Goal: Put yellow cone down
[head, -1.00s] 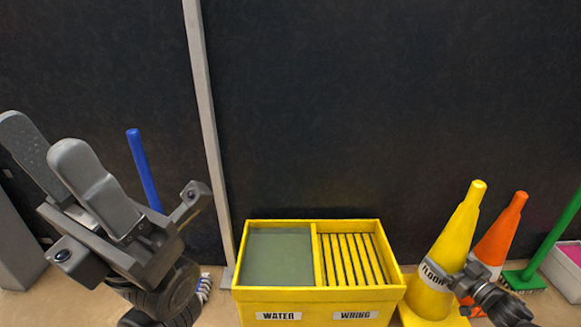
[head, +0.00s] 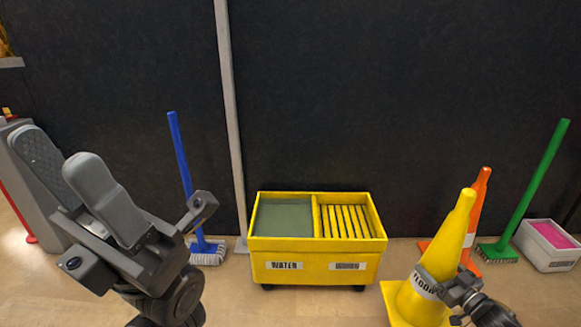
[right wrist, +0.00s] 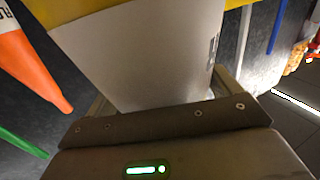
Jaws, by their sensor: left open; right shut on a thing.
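The yellow cone (head: 447,240) with a white labelled band is at the lower right of the head view, tilted a little to the right. My right gripper (head: 452,288) is shut on it at the band. In the right wrist view the white band (right wrist: 140,55) fills the space between the fingers. The cone's base (head: 405,303) shows low in the head view; I cannot tell whether it touches the floor. My left gripper (head: 75,175) is open and empty, raised at the left.
A yellow mop bucket (head: 315,262) stands in the middle. An orange cone (head: 479,200) stands behind the yellow one. A green brush (head: 535,190), a white box with pink contents (head: 548,250) and a blue mop (head: 182,160) stand along the dark wall. The floor before the bucket is clear.

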